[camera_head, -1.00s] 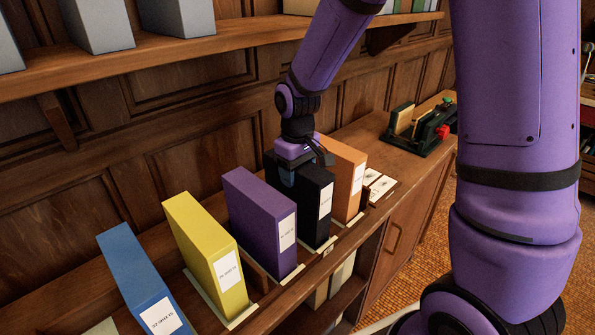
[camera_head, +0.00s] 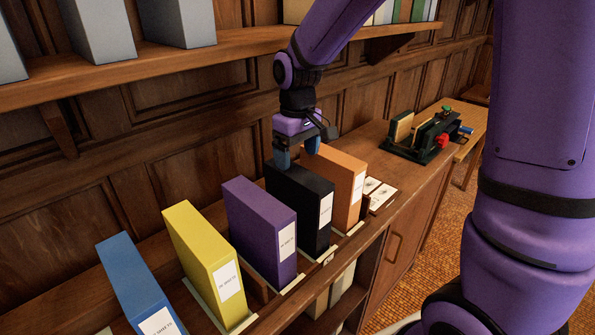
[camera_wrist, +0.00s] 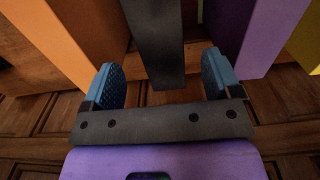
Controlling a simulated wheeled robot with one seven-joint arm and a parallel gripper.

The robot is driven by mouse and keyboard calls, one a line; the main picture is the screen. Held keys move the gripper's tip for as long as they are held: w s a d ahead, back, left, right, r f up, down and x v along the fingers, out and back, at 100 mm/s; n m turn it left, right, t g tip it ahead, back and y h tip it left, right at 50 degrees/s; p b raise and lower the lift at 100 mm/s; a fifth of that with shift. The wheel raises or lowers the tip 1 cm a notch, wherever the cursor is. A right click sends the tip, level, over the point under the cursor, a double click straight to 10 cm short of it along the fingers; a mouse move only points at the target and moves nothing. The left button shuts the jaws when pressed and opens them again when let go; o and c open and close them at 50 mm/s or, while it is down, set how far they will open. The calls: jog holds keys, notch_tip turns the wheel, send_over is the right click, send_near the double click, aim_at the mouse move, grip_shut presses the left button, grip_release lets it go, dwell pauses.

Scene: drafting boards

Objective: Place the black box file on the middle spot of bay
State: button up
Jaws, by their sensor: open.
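The black box file (camera_head: 300,205) stands upright on the counter in a row of files, between the purple file (camera_head: 262,228) and the orange file (camera_head: 338,185). Its white label faces the front. My gripper (camera_head: 297,155) is open above the top of the black file, with its blue fingers apart and nothing held. In the wrist view the black file (camera_wrist: 155,45) shows between the two spread fingers (camera_wrist: 162,80), with the orange file on the left and the purple file on the right.
The yellow file (camera_head: 207,260) and blue file (camera_head: 138,285) stand at the left of the row. Pale base plates show under several files. A shelf (camera_head: 230,45) with grey files runs above. White cards (camera_head: 383,197) and a green device (camera_head: 430,138) lie to the right.

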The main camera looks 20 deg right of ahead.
notch_tip(320, 180, up, 4)
jog(key=shift+r, duration=0.25)
jog(key=s+d+r+m+t, duration=0.1)
jog(key=s+d+r, duration=0.1)
jog(key=s, duration=0.5)
jog(key=s+d+r+m+t, duration=0.2)
jog(key=s+r, duration=0.2)
jog(key=s, duration=0.4)
jog(key=s+d+r+m+t, duration=0.1)
jog(key=s+d+r+t, duration=0.1)
jog(key=s, duration=0.6)
jog(key=shift+d+r+m, duration=0.3)
jog(key=shift+d+r, duration=0.15)
jog(key=shift+r, duration=0.3)
